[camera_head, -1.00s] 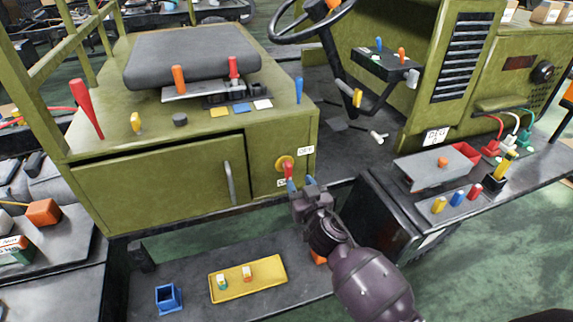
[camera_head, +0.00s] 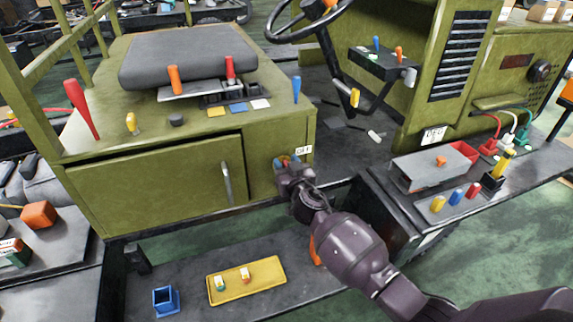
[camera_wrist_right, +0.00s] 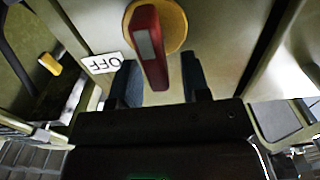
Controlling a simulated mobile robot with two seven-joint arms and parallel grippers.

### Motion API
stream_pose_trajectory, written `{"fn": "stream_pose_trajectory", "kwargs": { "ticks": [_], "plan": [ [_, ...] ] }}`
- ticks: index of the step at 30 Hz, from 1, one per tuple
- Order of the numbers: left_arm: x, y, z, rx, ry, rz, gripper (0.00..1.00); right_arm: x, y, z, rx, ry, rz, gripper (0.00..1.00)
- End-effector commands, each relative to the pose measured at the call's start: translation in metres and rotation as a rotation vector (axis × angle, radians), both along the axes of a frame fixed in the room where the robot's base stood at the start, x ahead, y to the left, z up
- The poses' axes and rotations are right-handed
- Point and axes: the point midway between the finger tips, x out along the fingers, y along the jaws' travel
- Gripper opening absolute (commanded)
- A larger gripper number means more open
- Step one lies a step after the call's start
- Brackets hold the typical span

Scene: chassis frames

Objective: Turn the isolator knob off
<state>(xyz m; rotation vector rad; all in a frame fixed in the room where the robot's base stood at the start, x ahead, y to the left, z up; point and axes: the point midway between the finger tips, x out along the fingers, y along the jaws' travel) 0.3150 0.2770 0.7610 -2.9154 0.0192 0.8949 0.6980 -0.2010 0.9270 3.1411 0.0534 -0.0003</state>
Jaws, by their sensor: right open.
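The isolator knob (camera_wrist_right: 149,48) has a red handle on a round yellow base (camera_wrist_right: 172,22), mounted on the green cabinet's side panel. In the head view the knob is mostly hidden behind my right gripper (camera_head: 287,163). In the right wrist view my right gripper (camera_wrist_right: 160,82) is open, with one blue finger on each side of the red handle. I cannot tell whether the fingers touch it. An OFF label (camera_wrist_right: 102,63) is left of the knob in the wrist view, and above it at the right in the head view (camera_head: 303,150). My left gripper is not in view.
A cabinet door with a grey handle (camera_head: 227,184) is left of the knob. Below is a dark shelf with a yellow tray (camera_head: 262,285) and a blue holder (camera_head: 166,299). A dark side bench with a grey box (camera_head: 425,173) stands at the right.

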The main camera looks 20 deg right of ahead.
Motion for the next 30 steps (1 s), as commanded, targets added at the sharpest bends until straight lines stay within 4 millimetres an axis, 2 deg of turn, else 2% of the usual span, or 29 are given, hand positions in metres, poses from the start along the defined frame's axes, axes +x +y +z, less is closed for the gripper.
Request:
{"fn": "stream_pose_trajectory", "kwargs": {
  "ticks": [1, 9, 20, 30],
  "plan": [
    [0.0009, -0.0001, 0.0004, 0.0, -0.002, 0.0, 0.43, -0.0001, 0.0, 0.0001, 0.0, 0.0, 0.0, 0.43],
    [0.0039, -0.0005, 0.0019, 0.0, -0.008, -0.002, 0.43, -0.0002, 0.0, 0.0001, 0.0, 0.0, 0.0, 0.01],
    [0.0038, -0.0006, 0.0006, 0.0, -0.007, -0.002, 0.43, -0.0003, 0.0013, -0.0004, -0.038, -0.001, 0.0, 0.0],
    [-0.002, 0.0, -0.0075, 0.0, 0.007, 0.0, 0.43, -0.0006, 0.0071, -0.0019, -0.259, -0.009, 0.0, 0.0]
  ]
}}
